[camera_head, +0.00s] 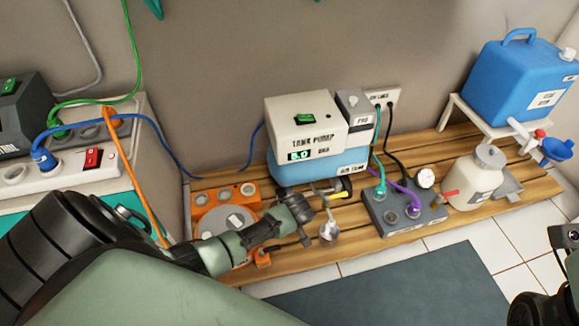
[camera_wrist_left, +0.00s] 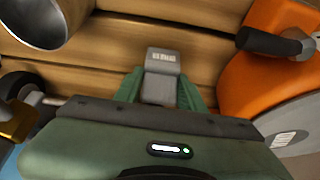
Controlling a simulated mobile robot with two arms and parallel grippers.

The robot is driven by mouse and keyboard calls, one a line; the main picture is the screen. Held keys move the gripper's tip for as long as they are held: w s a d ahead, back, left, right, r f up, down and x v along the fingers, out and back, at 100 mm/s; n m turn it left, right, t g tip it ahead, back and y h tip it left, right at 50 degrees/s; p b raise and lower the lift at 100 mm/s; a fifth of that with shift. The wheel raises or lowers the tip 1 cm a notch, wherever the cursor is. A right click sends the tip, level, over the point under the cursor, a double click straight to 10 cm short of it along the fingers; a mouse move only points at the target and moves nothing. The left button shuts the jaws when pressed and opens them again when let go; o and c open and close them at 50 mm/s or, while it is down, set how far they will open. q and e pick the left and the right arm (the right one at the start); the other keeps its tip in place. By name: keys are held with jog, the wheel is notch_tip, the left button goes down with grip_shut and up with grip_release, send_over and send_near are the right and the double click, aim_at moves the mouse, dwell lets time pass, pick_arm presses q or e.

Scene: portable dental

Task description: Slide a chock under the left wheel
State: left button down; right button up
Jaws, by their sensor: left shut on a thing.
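A grey wedge-like block with a small label (camera_wrist_left: 162,66), apparently the chock, sits between the green fingers of my left gripper (camera_wrist_left: 160,92) in the left wrist view. The gripper is shut on it, low over the wooden slats. In the head view my left gripper (camera_head: 303,232) points down in front of the tank pump (camera_head: 306,135), and the chock cannot be made out. A dark wheel (camera_head: 345,187) shows under the pump's right end. The pump's left wheel is not clear there. A dark round part, possibly a wheel, (camera_wrist_left: 14,86) shows at the wrist view's left edge.
A metal cup (camera_head: 329,232) stands right of my left gripper. An orange unit (camera_head: 203,200) with a dark handpiece (camera_wrist_left: 268,42) is close on the other side. A grey box with hoses (camera_head: 400,215) stands farther right. The wooden slats (camera_head: 365,245) in front are bare.

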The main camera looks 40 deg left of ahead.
pick_arm(q)
jog(key=shift+w+a, duration=0.25)
jog(key=c, duration=0.8)
grip_release()
jog(key=shift+o, duration=0.2)
jog(key=shift+s, duration=0.1)
